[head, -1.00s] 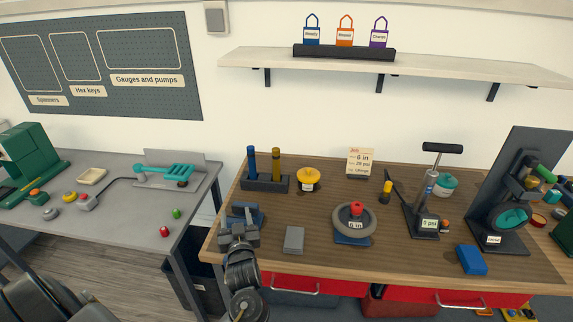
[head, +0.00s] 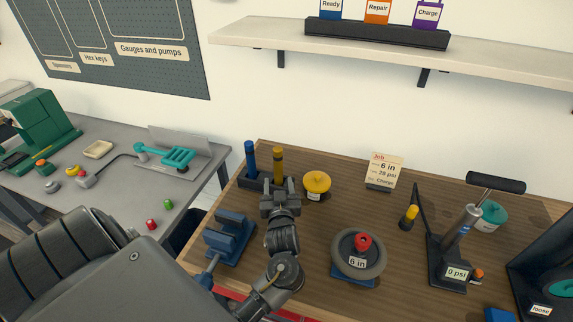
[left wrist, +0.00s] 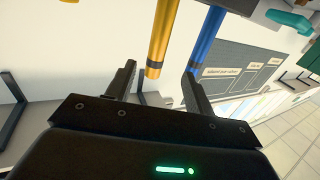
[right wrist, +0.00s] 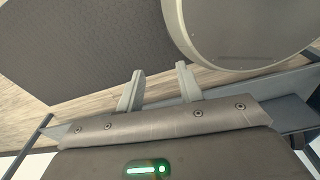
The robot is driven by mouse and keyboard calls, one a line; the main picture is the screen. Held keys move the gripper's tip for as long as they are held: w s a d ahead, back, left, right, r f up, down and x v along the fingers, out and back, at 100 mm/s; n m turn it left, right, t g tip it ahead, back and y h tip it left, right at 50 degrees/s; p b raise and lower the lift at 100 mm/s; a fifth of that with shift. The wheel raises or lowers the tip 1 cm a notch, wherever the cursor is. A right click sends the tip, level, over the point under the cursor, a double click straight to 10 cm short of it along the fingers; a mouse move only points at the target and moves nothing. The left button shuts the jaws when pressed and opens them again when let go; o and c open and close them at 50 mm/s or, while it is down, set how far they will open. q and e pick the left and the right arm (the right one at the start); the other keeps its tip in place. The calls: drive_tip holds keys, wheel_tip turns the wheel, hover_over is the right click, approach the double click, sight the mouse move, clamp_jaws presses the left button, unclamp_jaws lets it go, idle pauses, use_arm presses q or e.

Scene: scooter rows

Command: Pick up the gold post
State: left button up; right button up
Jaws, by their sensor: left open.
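The gold post (head: 278,160) stands upright in a dark rack (head: 252,184) at the workbench's back left, beside a blue post (head: 251,156). My left gripper (head: 280,187) is open just in front of the gold post and hides its lower part in the head view. In the left wrist view, the gold post (left wrist: 162,42) comes down from the top, its dark-banded end near the gap between the open fingers (left wrist: 161,74). The blue post (left wrist: 207,40) hangs close by the other finger. Contact cannot be told. My right gripper (right wrist: 159,75) is open and empty.
A yellow round item (head: 317,182) stands right of my left gripper. A blue vise (head: 230,238) is at the front left and a grey wheel (head: 358,255) lies right of my arm. A pump (head: 455,240) and a job card (head: 383,170) are farther right.

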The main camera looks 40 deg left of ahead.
sight(278, 165)
use_arm(q)
drive_tip(key=p+x, duration=0.1)
drive_tip(key=x, duration=0.4)
drive_tip(key=shift+w+d+r, duration=0.1)
drive_tip(key=shift+w, duration=0.05)
drive_tip(key=shift+w+p, duration=0.2)
drive_tip(key=shift+p, duration=0.1)
drive_tip(key=shift+w+a+r+p, duration=0.15)
drive_tip(key=shift+w+a+p, duration=0.1)
drive_tip(key=shift+a+p, duration=0.2)
drive_tip(key=p+x, duration=0.1)
drive_tip(key=x, duration=0.2)
drive_tip(key=shift+w+a, duration=0.15)
drive_tip(key=shift+w, duration=0.05)
drive_tip(key=shift+w+a+f+p, duration=0.3)
drive_tip(key=shift+a+f+p, duration=0.05)
drive_tip(key=shift+d, duration=0.1)
drive_tip(key=shift+c, duration=0.8)
clamp_jaws()
use_arm(e)
drive_tip(key=r, duration=0.2)
drive_tip(key=s+r, duration=0.1)
drive_tip(key=r, duration=0.1)
drive_tip(key=shift+a, duration=0.1)
